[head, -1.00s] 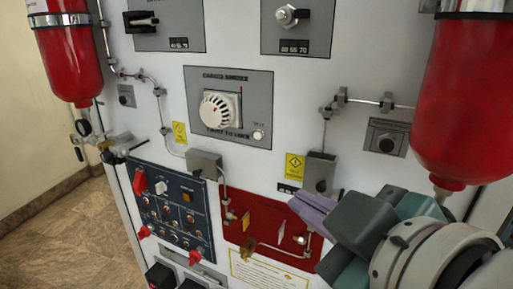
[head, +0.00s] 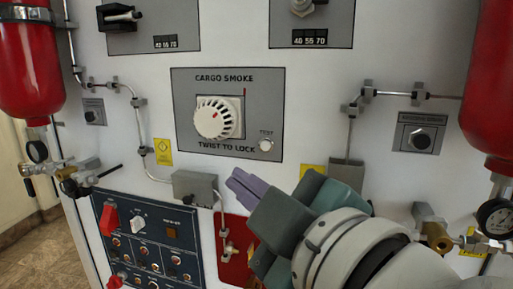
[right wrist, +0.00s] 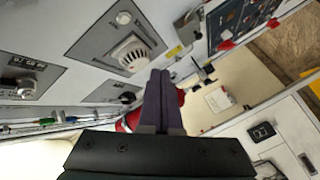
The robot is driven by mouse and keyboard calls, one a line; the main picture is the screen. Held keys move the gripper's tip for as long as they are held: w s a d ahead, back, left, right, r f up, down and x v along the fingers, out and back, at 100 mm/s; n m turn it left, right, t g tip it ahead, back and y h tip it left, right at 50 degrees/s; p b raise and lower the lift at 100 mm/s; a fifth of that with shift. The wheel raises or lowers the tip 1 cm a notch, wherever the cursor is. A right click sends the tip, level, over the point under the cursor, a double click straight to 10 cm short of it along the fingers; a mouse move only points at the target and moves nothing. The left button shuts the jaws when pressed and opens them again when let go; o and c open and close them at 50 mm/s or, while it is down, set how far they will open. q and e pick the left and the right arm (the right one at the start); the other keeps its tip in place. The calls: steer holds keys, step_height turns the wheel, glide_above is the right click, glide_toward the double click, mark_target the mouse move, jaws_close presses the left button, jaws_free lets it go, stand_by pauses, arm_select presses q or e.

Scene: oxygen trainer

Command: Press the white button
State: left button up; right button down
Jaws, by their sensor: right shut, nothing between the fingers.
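The small round white button (head: 266,145), labelled TEST, sits at the lower right of the grey CARGO SMOKE plate (head: 182,90). A larger white ridged knob (head: 214,119) is left of it on that plate. In the right wrist view the button (right wrist: 123,18) and the knob (right wrist: 133,55) show at the upper left. My right gripper (head: 236,180) is shut and empty, its purple fingers below and left of the button in the head view. In the right wrist view its fingertips (right wrist: 160,73) appear apart from the button. My left gripper is not in view.
Red bottles (head: 28,72) (head: 492,95) flank the white panel. A pipe and grey box (head: 195,187) lie below the plate. A blue switch panel (head: 150,240) is lower left, and a red panel (head: 234,262) is partly hidden behind my right arm.

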mark_target(265, 146)
steer(key=shift+w+d+b, duration=0.4)
steer(key=shift+w, duration=0.9)
steer(key=shift+w+d+b, duration=0.4)
steer(key=shift+w, duration=0.85)
steer(key=shift+w+d+b, duration=0.4)
steer(key=shift+w, duration=0.9)
steer(key=shift+w, duration=0.1)
steer(key=shift+w+d, duration=0.15)
steer(key=shift+w, duration=0.15)
